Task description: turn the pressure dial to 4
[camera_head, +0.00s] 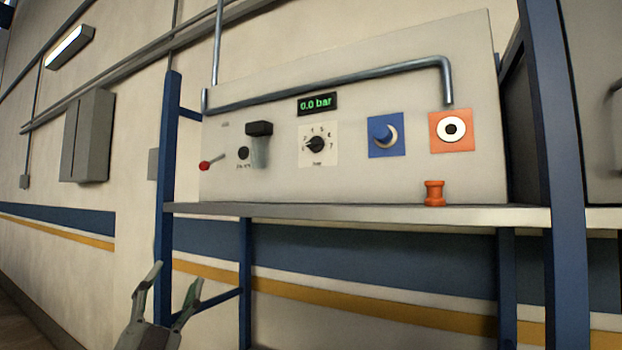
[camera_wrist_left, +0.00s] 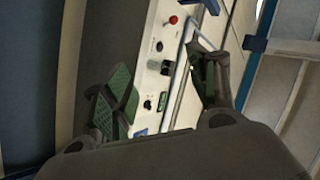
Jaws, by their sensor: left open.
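The pressure dial (camera_head: 317,144) is a black knob on a white plate with printed numbers, in the middle of the panel. Its pointer looks turned toward the left, but the exact mark is too small to read. In the left wrist view the dial (camera_wrist_left: 148,104) is small, seen between the fingers. My left gripper (camera_head: 172,280) is open and empty, low at the left, below the shelf and well apart from the dial. It also shows open in the left wrist view (camera_wrist_left: 160,95). My right gripper is not in view.
An orange piece (camera_head: 434,193) stands on the shelf (camera_head: 350,213). A pipe (camera_head: 350,77) and blue posts (camera_head: 168,180) frame it.

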